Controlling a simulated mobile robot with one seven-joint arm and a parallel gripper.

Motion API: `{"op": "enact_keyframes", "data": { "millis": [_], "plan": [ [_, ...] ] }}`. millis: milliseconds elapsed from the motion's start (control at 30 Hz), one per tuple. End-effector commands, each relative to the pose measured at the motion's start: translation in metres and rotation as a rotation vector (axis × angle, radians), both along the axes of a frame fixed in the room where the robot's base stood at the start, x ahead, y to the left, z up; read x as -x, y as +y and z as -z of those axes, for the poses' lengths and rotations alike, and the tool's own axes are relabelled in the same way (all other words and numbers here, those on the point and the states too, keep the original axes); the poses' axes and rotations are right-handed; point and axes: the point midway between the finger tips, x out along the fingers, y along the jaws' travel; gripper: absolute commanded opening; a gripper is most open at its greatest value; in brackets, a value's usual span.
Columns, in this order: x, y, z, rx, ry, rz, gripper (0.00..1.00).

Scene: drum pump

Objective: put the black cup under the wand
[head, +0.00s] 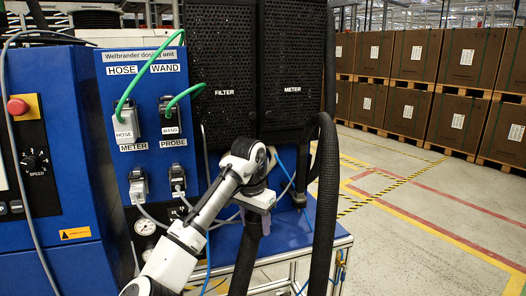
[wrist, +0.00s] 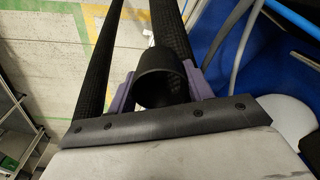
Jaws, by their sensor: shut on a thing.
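My gripper (wrist: 160,86) has purple fingers closed on both sides of a black cup (wrist: 163,75). In the head view my gripper (head: 265,217) is over the blue bench, and I cannot make out the cup there. I cannot pick out the wand for certain. A WAND label and a green cable plugged in at the WAND socket (head: 169,115) show on the blue dosing unit (head: 155,85).
A thick black hose (head: 325,190) hangs just right of my gripper, and another dark hose (head: 245,262) runs down below it. The blue bench top (head: 318,232) lies beneath. Black FILTER and METER cabinets (head: 290,65) stand behind. Open floor (head: 420,240) lies to the right.

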Motion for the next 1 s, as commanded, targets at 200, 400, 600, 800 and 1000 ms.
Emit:
{"op": "enact_keyframes", "data": {
  "millis": [200,400,600,800,1000],
  "plan": [
    [0.0,0.029,0.083,0.0,0.018,-0.089,0.29],
    [0.011,0.051,0.17,-0.001,0.024,-0.184,0.29],
    [0.033,0.062,0.25,-0.006,0.028,-0.27,0.29],
    [0.063,0.061,0.321,-0.007,0.028,-0.352,0.29],
    [0.096,0.047,0.38,-0.004,0.024,-0.43,0.29]
  ]
}}
